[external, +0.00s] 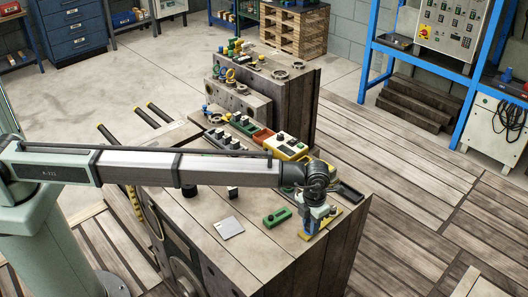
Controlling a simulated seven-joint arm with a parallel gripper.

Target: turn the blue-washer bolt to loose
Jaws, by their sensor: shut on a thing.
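My gripper (315,222) points down at the front right of the near wooden block's top (205,207). The fingers and wrist cover what is between the jaws. The blue-washer bolt cannot be made out separately, and its turn position does not show.
A green block (277,217) with dark spots lies just left of my gripper, and a light grey plate (229,228) lies further left. Behind my arm stand a yellow control box (289,147) and green trays. A second block (300,103) with rings stands behind.

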